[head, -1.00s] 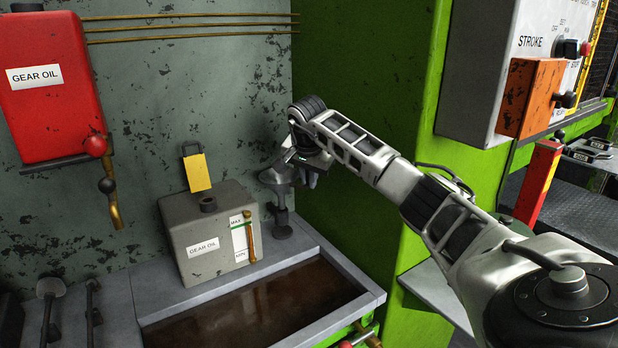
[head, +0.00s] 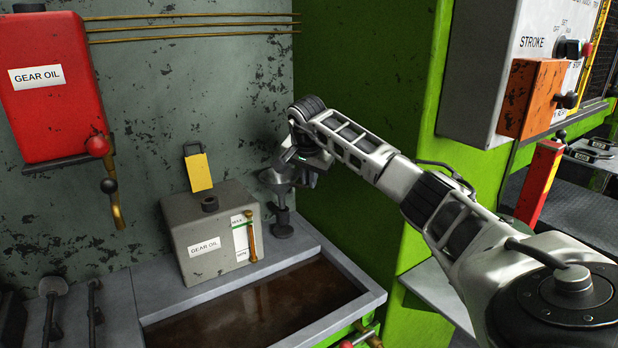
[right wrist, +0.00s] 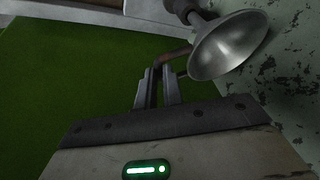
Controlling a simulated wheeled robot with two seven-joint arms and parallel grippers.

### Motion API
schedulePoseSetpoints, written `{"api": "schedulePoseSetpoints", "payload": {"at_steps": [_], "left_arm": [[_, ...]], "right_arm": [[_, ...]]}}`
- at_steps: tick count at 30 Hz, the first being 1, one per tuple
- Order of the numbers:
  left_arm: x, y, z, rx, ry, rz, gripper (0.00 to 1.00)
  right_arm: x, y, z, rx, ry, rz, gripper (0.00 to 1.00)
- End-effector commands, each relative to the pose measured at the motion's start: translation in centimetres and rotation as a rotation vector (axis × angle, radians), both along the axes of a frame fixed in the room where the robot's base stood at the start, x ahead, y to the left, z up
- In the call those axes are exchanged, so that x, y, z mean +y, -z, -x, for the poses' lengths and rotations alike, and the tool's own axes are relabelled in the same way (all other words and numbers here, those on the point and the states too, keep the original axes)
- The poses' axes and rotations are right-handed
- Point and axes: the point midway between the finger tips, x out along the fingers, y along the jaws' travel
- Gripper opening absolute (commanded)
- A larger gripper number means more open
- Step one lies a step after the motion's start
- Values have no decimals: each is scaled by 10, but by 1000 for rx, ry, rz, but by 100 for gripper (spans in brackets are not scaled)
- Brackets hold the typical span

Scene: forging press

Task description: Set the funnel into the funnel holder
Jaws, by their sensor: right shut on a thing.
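The grey metal funnel (head: 277,180) is upright at the back right corner of the oil tray, in front of the green panel. My right gripper (right wrist: 165,78) is shut on the funnel's thin handle, beside the cone; the cone's open mouth (right wrist: 232,48) shows in the right wrist view. In the head view, the gripper is partly hidden behind its own wrist. The dark funnel holder (head: 282,228) stands on the tray's rim, directly below the funnel in the picture. I cannot tell whether the funnel's spout is inside the holder. My left gripper is not in view.
A grey gear oil tank (head: 208,238) with a yellow flap stands left of the holder. The tray (head: 367,290) in front contains dark oil. A red gear oil tank (head: 50,110) with a brass spout hangs on the wall. The green panel (head: 350,210) is close behind my right arm.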

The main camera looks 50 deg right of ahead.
Motion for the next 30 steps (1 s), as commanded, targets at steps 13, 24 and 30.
{"api": "schedulePoseSetpoints", "payload": {"at_steps": [13, 24, 30], "left_arm": [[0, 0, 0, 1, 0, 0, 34], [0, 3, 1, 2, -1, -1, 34], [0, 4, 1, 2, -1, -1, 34]], "right_arm": [[0, -1, -1, -2, 0, 0, 0], [0, 6, 0, 0, 0, 1, 0], [0, 11, 0, -1, 1, 1, 0]]}}
